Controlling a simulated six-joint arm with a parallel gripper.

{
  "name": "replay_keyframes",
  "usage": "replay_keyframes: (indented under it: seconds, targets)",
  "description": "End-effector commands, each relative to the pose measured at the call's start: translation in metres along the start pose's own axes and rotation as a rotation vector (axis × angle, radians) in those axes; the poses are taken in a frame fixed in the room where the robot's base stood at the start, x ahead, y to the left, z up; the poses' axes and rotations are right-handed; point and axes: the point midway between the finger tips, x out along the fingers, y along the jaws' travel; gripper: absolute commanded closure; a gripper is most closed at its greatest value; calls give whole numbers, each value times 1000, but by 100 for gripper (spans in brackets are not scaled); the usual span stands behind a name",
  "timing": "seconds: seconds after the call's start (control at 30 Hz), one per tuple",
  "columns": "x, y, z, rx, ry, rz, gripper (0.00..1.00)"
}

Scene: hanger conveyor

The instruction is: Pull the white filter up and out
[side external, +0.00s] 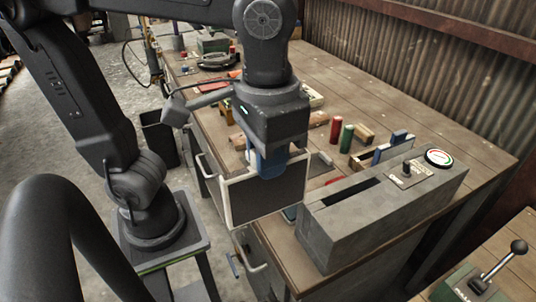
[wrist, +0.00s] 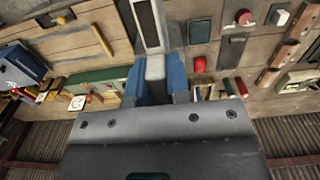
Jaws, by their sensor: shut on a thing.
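The filter (side external: 268,196) is a flat panel with a white frame and a dark face. In the side view it hangs upright under my gripper (side external: 268,164), over the table's near edge and left of the grey housing (side external: 350,228). The housing has a long dark slot (side external: 342,194) in its top, and the filter is clear of it. My gripper's blue fingers are shut on the filter's top edge. In the wrist view the filter (wrist: 149,24) shows end-on beyond the blue fingers (wrist: 156,80). My gripper hides part of its top edge.
The wooden table (side external: 420,90) holds a green cylinder (side external: 347,138), a red cylinder (side external: 335,130) and several small blocks behind the filter. A gauge (side external: 438,158) and a black knob (side external: 406,168) sit on the housing. A lever (side external: 504,262) stands at the lower right.

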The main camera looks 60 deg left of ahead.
Motion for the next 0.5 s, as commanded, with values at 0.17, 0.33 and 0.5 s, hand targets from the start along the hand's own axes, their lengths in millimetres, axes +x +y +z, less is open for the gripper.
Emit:
replay_keyframes:
  seconds: [0.17, 0.33, 0.5]
  targets:
    - [-8, 0, 0, 0, 2, 2, 100]
    - [-14, 0, 0, 0, 2, 1, 100]
    - [-20, 0, 0, 0, 2, 1, 100]
